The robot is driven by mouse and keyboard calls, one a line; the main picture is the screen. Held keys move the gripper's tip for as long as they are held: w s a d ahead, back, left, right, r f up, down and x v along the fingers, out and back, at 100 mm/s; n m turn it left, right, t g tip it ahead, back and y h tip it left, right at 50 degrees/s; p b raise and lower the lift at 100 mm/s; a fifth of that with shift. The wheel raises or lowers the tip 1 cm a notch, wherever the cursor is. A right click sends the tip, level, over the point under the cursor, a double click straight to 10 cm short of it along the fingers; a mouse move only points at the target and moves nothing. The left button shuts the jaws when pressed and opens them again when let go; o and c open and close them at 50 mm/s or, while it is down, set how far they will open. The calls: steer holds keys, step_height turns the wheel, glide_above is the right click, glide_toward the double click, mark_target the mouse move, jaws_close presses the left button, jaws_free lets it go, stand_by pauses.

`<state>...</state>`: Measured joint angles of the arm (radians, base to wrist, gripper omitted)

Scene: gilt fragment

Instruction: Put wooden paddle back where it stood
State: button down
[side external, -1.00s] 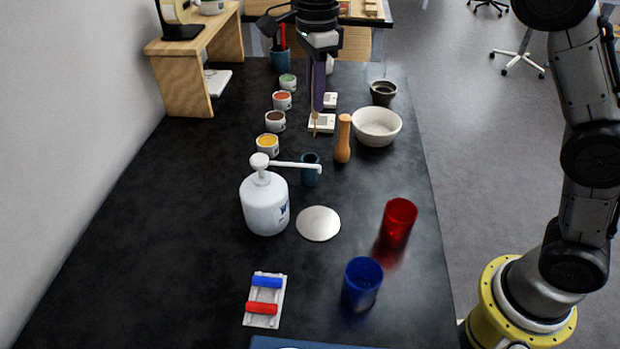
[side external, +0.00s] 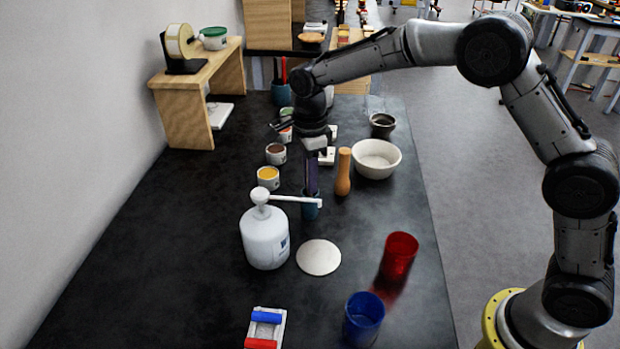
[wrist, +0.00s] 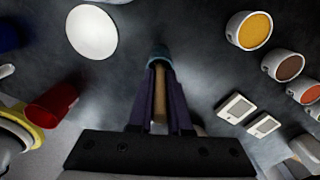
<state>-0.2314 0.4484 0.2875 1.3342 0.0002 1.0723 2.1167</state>
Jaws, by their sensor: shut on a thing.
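The wooden paddle (wrist: 160,98) shows in the wrist view as a tan stick between my two purple fingers. My gripper (side external: 311,186) is shut on it and points down, directly above the teal cup (side external: 311,208). The cup also shows in the wrist view (wrist: 159,54), just beyond the fingertips, with the paddle's far end lined up with it. In the side view the paddle's lower end is hidden, so I cannot tell how deep it is in the cup.
A white pump bottle (side external: 265,238) stands close at the left, its spout reaching across to the cup. A wooden pepper-mill shape (side external: 343,172) and a white bowl (side external: 376,160) stand to the right. A white disc (side external: 318,257), red cup (side external: 399,256) and blue cup (side external: 364,318) are nearer.

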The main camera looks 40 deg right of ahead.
steer(key=shift+f, duration=0.25)
steer(key=c, duration=0.8)
jaws_free()
steer(key=shift+c, duration=0.2)
